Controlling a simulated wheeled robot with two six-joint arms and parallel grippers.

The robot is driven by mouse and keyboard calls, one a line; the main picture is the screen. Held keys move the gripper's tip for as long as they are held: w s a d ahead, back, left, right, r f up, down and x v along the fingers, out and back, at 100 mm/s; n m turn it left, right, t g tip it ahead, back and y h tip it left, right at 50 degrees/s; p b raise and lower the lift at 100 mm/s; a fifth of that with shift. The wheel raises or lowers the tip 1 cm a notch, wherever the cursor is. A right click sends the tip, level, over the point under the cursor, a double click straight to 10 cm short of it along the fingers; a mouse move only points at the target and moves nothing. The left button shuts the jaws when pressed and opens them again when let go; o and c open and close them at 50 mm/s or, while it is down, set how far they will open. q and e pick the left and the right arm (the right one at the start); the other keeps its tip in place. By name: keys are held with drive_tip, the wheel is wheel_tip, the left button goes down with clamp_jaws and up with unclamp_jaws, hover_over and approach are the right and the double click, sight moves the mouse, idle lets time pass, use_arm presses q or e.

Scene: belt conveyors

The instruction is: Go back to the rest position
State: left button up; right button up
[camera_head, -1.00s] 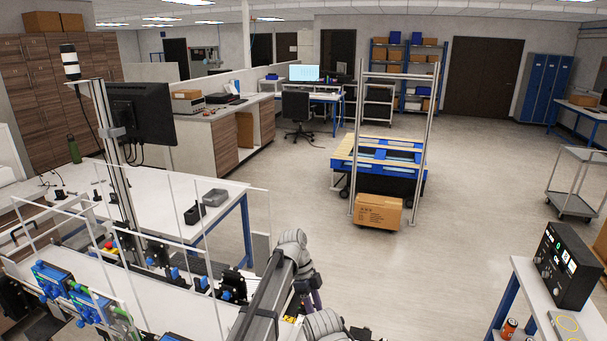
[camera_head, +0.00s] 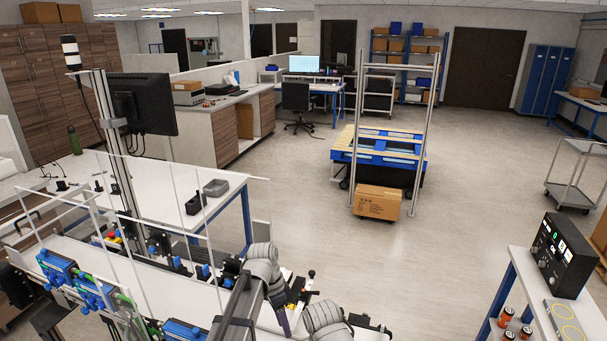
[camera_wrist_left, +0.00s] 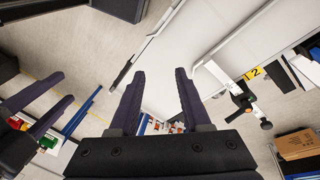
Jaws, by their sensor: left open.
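My left gripper (camera_wrist_left: 158,98) shows close up in the left wrist view. Its two dark purple fingers stand apart with nothing between them. In the head view the grey arm links are at the bottom centre, and a small purple finger part (camera_head: 284,320) shows beneath them; the rest of that gripper is hidden. At the left edge of the left wrist view a second pair of dark purple fingers (camera_wrist_left: 45,112), my right gripper, stands apart and looks empty.
A belt conveyor line with clear panels and blue units (camera_head: 57,266) is at the lower left. A side table (camera_head: 530,285) with a black control box (camera_head: 563,255) and orange cans is at the lower right.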

use_arm(q)
drive_tip(key=s+a+n+t+y, duration=0.2)
drive_tip(key=s+a+n, duration=0.8)
drive_tip(key=a+n, duration=0.15)
drive_tip(key=s+d+f+m+b, duration=0.1)
drive_tip(key=s+d+f+b, duration=0.1)
drive_tip(key=d+f+b, duration=0.3)
drive_tip(key=s+d+f+m+y+b, duration=0.1)
drive_tip(key=s+d+f+b, duration=0.2)
drive_tip(key=f+b, duration=1)
drive_tip(key=d, duration=0.3)
drive_tip(key=shift+s+f+g, duration=0.25)
drive_tip(key=shift+s+g, duration=0.05)
drive_tip(key=shift+s, duration=0.05)
drive_tip(key=shift+f+m, duration=0.1)
drive_tip(key=shift+m, duration=0.15)
